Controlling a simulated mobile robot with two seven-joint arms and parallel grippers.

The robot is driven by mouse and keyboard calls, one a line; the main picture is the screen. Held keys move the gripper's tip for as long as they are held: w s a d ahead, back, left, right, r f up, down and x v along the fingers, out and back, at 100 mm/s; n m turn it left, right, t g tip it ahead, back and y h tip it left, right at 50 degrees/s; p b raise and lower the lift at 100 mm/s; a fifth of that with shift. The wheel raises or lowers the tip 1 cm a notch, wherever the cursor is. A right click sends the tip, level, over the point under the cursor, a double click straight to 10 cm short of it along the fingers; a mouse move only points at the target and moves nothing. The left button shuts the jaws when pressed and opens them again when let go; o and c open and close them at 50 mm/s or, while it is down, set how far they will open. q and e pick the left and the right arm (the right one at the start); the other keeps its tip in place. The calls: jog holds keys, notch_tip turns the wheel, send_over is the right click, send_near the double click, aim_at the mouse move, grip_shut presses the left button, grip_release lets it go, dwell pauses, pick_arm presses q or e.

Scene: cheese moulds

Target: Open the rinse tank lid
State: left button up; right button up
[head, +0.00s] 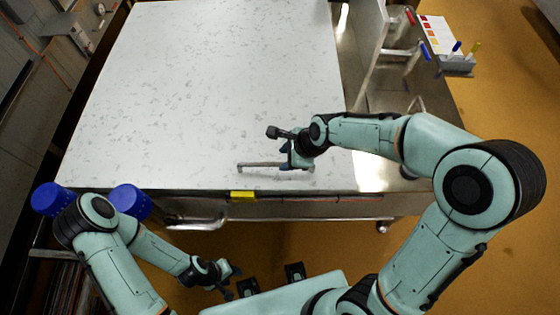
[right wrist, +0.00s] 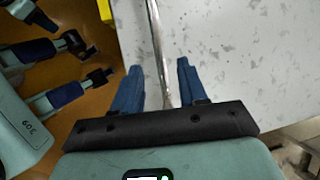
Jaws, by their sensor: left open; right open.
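The rinse tank lid (head: 200,80) appears to be the large white speckled panel, lying flat and shut. A metal bar handle (head: 255,166) sits on it near its front edge. My right gripper (head: 285,156) is open at this handle. In the right wrist view, the bar (right wrist: 157,45) runs between the two blue fingers of the right gripper (right wrist: 158,80), with gaps beside it. My left gripper (head: 232,282) is open and empty, low in front of the tank's front side.
A yellow tag (head: 242,196) is on the front edge. A metal rail (head: 195,224) runs below it. Blue round containers (head: 128,200) stand at the front left. A steel side bench (head: 390,95) with coloured markers is at the right. Orange floor (head: 500,270) is open at the front right.

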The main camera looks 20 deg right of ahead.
aim_at(277, 163)
jog(key=x, duration=0.4)
jog(key=shift+s+b, duration=0.1)
jog(key=shift+b, duration=0.2)
jog(key=shift+w+a+f, duration=0.1)
jog(key=shift+w+f, duration=0.15)
jog(key=shift+f, duration=0.1)
grip_shut()
